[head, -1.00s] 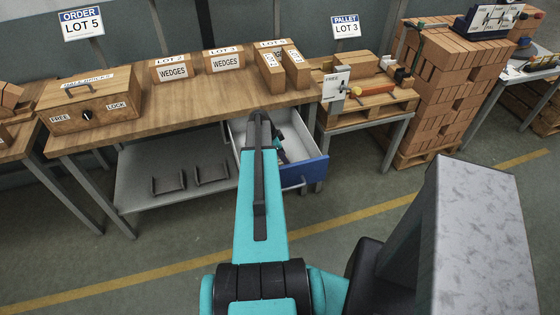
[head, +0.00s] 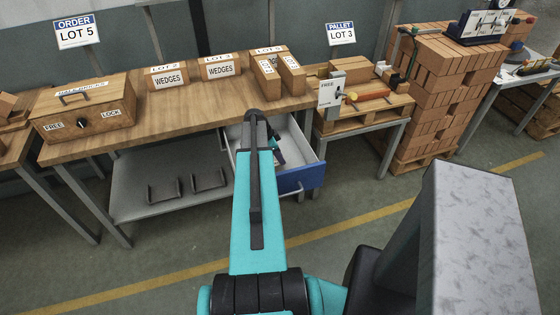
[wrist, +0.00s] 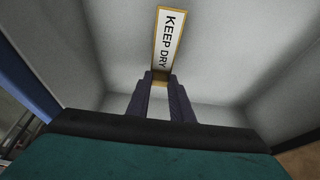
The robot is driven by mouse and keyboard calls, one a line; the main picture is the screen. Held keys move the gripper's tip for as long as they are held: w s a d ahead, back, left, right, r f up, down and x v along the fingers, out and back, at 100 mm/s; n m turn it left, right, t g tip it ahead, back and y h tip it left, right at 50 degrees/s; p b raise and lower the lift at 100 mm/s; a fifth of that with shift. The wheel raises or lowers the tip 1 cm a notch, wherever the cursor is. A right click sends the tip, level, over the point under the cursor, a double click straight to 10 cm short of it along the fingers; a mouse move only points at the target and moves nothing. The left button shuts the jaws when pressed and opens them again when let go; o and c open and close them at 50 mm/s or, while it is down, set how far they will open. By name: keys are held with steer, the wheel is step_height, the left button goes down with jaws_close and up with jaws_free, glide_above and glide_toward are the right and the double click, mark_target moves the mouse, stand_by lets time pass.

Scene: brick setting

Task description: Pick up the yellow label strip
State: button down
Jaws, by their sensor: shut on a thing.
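The yellow-edged label strip (wrist: 169,38) has a white face reading KEEP DRY. In the wrist view it stretches up and away from my fingertips, near the pale inner walls of the drawer. My gripper (wrist: 160,80) is shut on the near end of the strip, with one dark finger on each side. In the head view the open drawer (head: 303,177) with a blue front hangs under the bench. My arm hides much of its inside there, and I cannot make out the strip in that view.
The wooden bench (head: 200,100) above the drawer bears the half-bricks box (head: 85,108) and several labelled wedge bricks. A grey lower shelf (head: 150,211) lies left of the drawer. A pallet (head: 362,112) and a tall brick stack (head: 435,100) stand to the right. The near floor is open.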

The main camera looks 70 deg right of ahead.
step_height(320, 180, up, 7)
steer(key=b, duration=0.1)
steer(key=shift+b, duration=0.4)
steer(key=shift+f, duration=0.1)
stand_by(0.4)
